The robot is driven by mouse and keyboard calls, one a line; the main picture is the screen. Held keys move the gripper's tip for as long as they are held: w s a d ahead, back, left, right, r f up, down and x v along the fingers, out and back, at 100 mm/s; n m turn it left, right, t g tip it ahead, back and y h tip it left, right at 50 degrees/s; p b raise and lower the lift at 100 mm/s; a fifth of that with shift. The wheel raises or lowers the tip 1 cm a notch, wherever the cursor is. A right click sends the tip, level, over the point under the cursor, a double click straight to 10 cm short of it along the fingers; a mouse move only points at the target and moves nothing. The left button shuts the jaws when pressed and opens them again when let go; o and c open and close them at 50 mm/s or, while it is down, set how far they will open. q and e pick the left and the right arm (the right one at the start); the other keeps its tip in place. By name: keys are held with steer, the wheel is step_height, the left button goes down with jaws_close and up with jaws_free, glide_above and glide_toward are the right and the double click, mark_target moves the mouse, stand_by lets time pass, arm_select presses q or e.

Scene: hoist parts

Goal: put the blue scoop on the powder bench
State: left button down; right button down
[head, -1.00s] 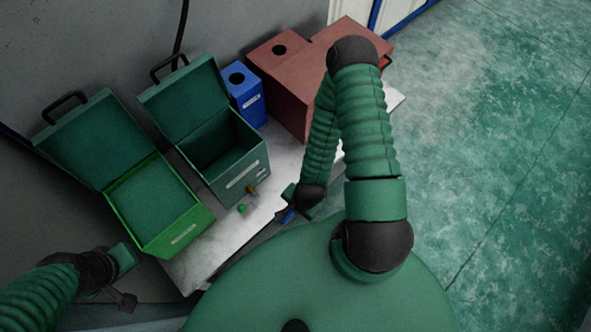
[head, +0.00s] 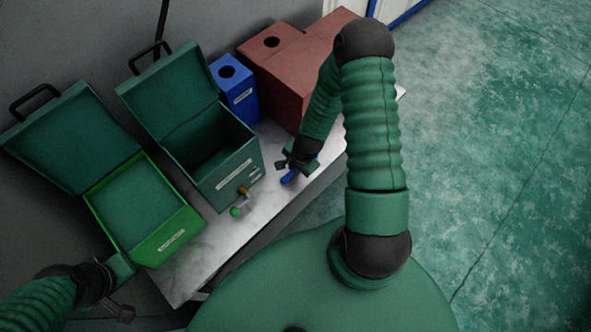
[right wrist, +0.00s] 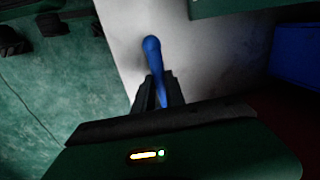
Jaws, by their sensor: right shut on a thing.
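The blue scoop (head: 289,177) is in my right gripper (head: 284,167), over the near edge of the pale bench (head: 225,232) in the head view. In the right wrist view, the blue scoop (right wrist: 152,58) sticks out from between the two dark fingers of my right gripper (right wrist: 159,88), which is shut on it. I cannot tell whether the scoop touches the bench top. My left gripper (head: 122,290) is at the lower left, near the bench's left end, and its finger opening does not show clearly.
On the bench stand an open bright green box (head: 165,243), an open dark green box (head: 232,182) with a small tap (head: 240,208), a blue box with a round hole (head: 243,102) and red-brown boxes (head: 283,85).

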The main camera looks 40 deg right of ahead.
steer(key=shift+x, duration=0.85)
arm_select(q)
steer(key=shift+f, duration=0.25)
arm_select(e)
steer(key=shift+s+a+r, duration=0.1)
steer(key=shift+s, duration=0.1)
arm_select(q)
steer(key=shift+a, duration=0.1)
arm_select(e)
steer(key=c, duration=1.4)
jaws_free()
